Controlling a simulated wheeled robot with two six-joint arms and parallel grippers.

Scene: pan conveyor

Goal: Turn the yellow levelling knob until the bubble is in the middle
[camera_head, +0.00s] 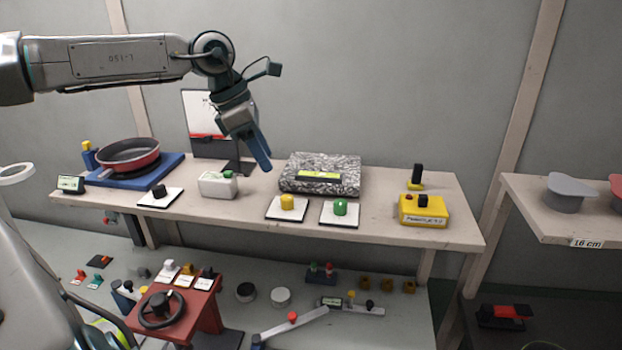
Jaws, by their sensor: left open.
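The yellow levelling knob (287,202) stands on a white square plate on the bench, in front of a speckled grey stone block (320,187). A yellow-green level vial (320,176) lies on the block; its bubble is too small to make out. A green knob (340,207) on a similar plate stands to the right of the yellow one. My left gripper (262,150) is open and empty, pointing down above the bench, behind and to the upper left of the yellow knob, not touching it. My right gripper is not in view.
A white box with a green button (218,185) and a black knob (159,190) stand left of the yellow knob. A red pan (128,153) sits on a blue base. A yellow box (423,211) stands right. Bare bench (380,205) lies between green knob and yellow box.

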